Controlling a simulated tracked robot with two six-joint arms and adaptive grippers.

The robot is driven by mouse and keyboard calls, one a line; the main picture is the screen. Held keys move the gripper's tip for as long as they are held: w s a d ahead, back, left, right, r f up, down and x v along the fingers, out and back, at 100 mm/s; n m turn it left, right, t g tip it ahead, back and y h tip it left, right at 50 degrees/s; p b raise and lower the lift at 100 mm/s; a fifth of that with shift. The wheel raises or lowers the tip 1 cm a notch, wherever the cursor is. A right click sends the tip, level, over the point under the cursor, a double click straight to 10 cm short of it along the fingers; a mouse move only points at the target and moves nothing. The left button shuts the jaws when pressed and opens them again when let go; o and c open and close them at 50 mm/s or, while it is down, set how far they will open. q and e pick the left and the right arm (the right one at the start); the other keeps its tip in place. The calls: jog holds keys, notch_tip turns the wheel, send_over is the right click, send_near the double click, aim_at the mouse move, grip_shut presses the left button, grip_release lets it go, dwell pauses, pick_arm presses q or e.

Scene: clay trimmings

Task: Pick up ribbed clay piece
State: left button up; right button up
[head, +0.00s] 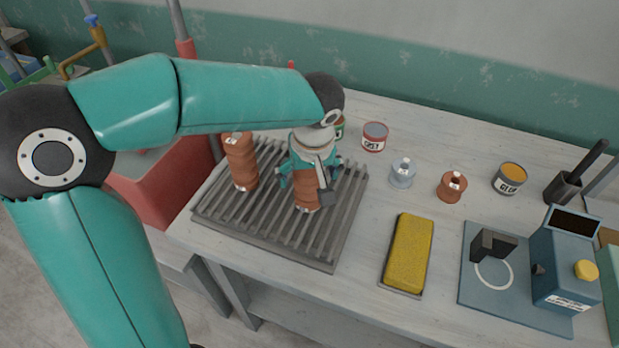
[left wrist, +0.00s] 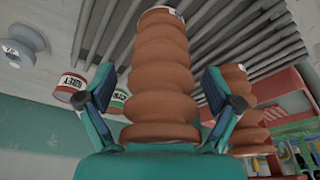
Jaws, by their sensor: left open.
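A brown ribbed clay piece (head: 307,196) stands upright on the slatted grey rack (head: 333,262). My left gripper (head: 306,180) is over it from above, one finger on each side, and the jaws are open. In the left wrist view the ribbed piece (left wrist: 160,75) is between the open fingers of the left gripper (left wrist: 158,88), with visible gaps at both sides. The gripper and arm hide its upper part in the head view. A second ribbed clay piece (head: 242,163) stands on the rack to the left; it also shows in the left wrist view (left wrist: 241,100). My right gripper is not in view.
Behind and right of the rack are a red-labelled tin (head: 375,136), a pale spool (head: 402,173), a brown spool (head: 452,186) and an orange-topped tin (head: 510,178). A yellow sponge (head: 409,253) and a blue device (head: 563,262) are at the right. A red bin (head: 163,190) is left.

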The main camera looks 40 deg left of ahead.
pick_arm(q)
jog(key=shift+s+f, duration=0.1)
jog(key=shift+s, duration=0.05)
jog(key=c, duration=1.5)
jog(key=shift+c, duration=0.2)
